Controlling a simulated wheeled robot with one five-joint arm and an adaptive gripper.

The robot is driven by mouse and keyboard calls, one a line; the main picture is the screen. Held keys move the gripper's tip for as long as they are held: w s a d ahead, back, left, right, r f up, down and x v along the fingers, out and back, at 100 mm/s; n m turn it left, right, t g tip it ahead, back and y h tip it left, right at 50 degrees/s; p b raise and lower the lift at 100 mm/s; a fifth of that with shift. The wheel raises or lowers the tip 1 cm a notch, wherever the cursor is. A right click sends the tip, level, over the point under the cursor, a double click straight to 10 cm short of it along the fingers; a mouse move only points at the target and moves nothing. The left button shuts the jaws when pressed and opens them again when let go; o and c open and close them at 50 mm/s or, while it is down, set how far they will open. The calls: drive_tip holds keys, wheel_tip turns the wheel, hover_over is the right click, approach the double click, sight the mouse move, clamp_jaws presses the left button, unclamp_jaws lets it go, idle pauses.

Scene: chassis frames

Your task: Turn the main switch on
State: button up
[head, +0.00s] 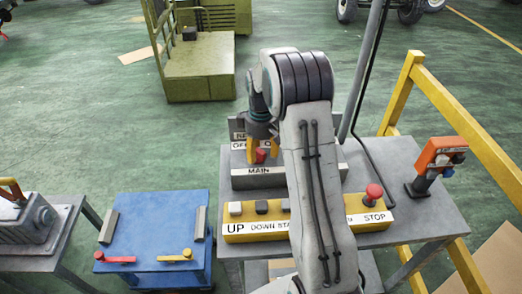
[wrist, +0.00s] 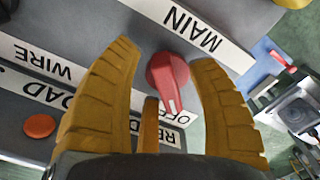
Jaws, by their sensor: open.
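The main switch is a red rotary knob (wrist: 168,72) on a grey box (wrist: 95,35) with a white MAIN label (wrist: 190,28). The white mark on the knob points toward the OFF label (wrist: 172,114). In the head view, the knob (head: 261,156) shows small above the MAIN label (head: 259,171). My gripper (head: 263,153) is above the box, pointing down. In the wrist view, its yellow fingers (wrist: 165,68) are open, standing on either side of the knob with gaps visible. A third finger shows below the knob. Part of the box's label row is hidden behind my arm.
A yellow control panel (head: 240,231) with UP, DOWN and STOP labels stands in front of the box. A red STOP button (head: 374,192) rises at its right. An orange device (head: 438,158) stands at the table's right, near a yellow rail (head: 465,125). A blue cart (head: 150,235) is left.

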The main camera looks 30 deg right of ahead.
clamp_jaws()
idle(0.3)
drive_tip(key=shift+m, duration=0.3)
drive_tip(key=m, duration=0.1)
drive_tip(key=m+b, duration=0.1)
drive_tip(key=m, duration=0.1)
drive_tip(key=shift+s+a+m, duration=0.15)
drive_tip(key=shift+m, duration=0.15)
drive_tip(key=m, duration=0.2)
drive_tip(key=m+b, duration=0.1)
drive_tip(key=m, duration=0.1)
drive_tip(key=shift+s+a+m, duration=0.1)
drive_tip(key=shift+a+m, duration=0.1)
drive_tip(key=shift+m, duration=0.1)
drive_tip(key=m, duration=0.3)
drive_tip(key=m+b, duration=0.1)
drive_tip(key=shift+a+m, duration=0.25)
drive_tip(key=shift+m, duration=0.05)
drive_tip(key=shift+a+m, duration=0.2)
drive_tip(key=shift+m, duration=2)
